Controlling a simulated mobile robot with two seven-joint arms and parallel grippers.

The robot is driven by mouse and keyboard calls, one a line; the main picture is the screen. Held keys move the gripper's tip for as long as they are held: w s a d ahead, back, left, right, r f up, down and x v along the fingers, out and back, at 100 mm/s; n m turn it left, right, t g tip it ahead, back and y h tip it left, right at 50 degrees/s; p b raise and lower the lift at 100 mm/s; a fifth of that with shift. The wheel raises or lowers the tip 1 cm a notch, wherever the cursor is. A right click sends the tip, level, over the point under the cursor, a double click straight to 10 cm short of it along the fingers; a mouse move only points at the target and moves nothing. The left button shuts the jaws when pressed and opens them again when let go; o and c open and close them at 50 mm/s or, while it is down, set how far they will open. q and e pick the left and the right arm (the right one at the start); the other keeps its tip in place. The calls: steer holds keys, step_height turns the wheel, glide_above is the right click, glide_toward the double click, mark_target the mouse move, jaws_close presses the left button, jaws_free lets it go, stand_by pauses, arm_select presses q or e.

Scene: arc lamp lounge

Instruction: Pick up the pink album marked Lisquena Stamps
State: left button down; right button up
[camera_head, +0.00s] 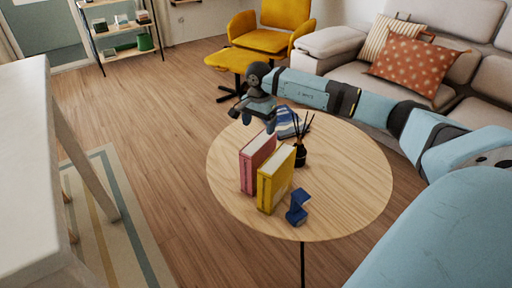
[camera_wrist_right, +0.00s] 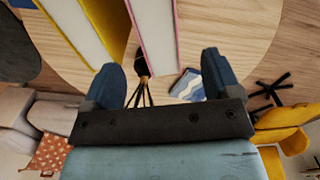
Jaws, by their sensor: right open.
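The pink album (camera_head: 257,162) stands upright on the round wooden table, beside a yellow album (camera_head: 276,182). Its label is too small to read. In the right wrist view the pink-edged album (camera_wrist_right: 154,32) shows at the top, with the yellow album (camera_wrist_right: 82,28) to its left. My right gripper (camera_head: 253,119) is above the table, behind and above the pink album in the head view. In the right wrist view its two blue fingers are wide apart with nothing held between them (camera_wrist_right: 160,64). My left gripper is not in view.
A black reed diffuser (camera_head: 301,154) stands right of the albums, with a blue-and-white item (camera_head: 292,122) behind it. A small dark blue object (camera_head: 298,207) stands near the front edge. The table's right side (camera_head: 350,175) is clear. A yellow chair (camera_head: 262,40) and sofa (camera_head: 460,70) stand beyond.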

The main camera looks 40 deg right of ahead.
mark_target(259, 141)
step_height(259, 141, down, 5)
steer(key=shift+r+b, duration=0.15)
steer(key=shift+b, duration=0.5)
step_height(259, 141, down, 5)
steer(key=shift+s+a+r+b, duration=0.1)
steer(key=shift+s+r+b, duration=0.1)
steer(key=shift+b, duration=1.05)
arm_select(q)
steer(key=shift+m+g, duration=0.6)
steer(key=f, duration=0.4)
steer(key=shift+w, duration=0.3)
arm_select(e)
steer(key=shift+w, duration=0.1)
steer(key=shift+r, duration=0.1)
steer(key=shift+c, duration=0.5)
jaws_close()
